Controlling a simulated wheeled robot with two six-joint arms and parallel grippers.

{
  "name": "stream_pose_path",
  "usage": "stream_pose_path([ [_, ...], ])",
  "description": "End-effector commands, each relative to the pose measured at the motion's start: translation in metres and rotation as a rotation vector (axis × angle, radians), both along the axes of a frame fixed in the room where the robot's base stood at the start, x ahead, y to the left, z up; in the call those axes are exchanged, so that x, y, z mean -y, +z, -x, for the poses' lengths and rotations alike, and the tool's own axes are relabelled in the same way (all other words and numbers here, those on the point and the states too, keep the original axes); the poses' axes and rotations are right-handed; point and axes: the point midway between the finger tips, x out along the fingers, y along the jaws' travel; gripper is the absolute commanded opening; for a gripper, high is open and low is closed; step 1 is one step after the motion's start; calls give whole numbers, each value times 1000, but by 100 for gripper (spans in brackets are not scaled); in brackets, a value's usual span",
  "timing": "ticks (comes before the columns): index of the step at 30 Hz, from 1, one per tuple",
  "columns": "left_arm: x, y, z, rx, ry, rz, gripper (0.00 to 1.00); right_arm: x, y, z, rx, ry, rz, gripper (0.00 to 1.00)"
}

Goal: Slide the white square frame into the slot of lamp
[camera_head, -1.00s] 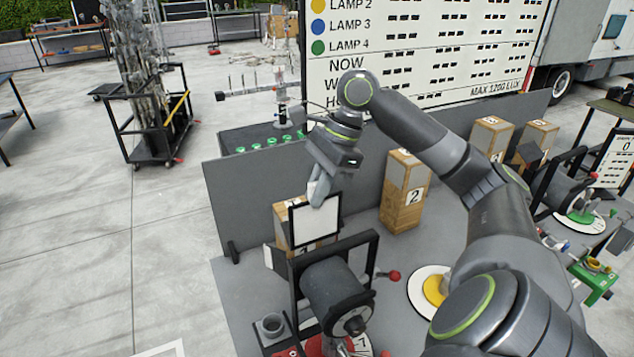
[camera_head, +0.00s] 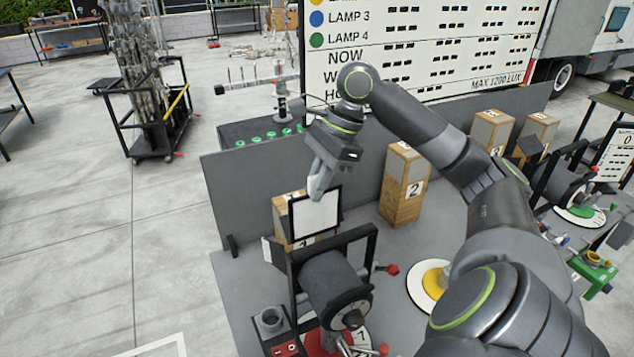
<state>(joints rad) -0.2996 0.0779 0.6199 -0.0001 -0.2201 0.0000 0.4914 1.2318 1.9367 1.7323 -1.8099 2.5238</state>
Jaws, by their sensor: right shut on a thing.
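My right gripper (camera_head: 318,188) reaches in from the right and is shut on the top edge of the white square frame (camera_head: 316,217), which has a white face and a black border. The frame hangs roughly upright, above and behind the near lamp (camera_head: 335,281). The lamp is a dark grey cylinder with a black square slot holder (camera_head: 370,251) standing at its far end. The frame's lower edge is close to the holder's top; I cannot tell whether they touch. My left gripper is not in view.
A wooden box (camera_head: 280,222) stands behind the frame, and a box marked 2 (camera_head: 404,187) stands to its right. A grey panel (camera_head: 240,205) runs behind the table. A red-knobbed lever (camera_head: 391,269) sticks out right of the lamp. Another lamp (camera_head: 562,184) stands at right.

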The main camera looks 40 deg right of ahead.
Motion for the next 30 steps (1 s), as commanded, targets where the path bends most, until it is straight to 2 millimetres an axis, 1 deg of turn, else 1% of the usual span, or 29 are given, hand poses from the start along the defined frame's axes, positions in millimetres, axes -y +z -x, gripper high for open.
stream_pose_path([
  [7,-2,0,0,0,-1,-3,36,0,-2,0,0,0,0,0],
  [18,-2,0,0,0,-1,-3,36,0,-12,0,-1,0,0,0],
  [30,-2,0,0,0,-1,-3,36,0,-12,0,0,0,0,0],
])
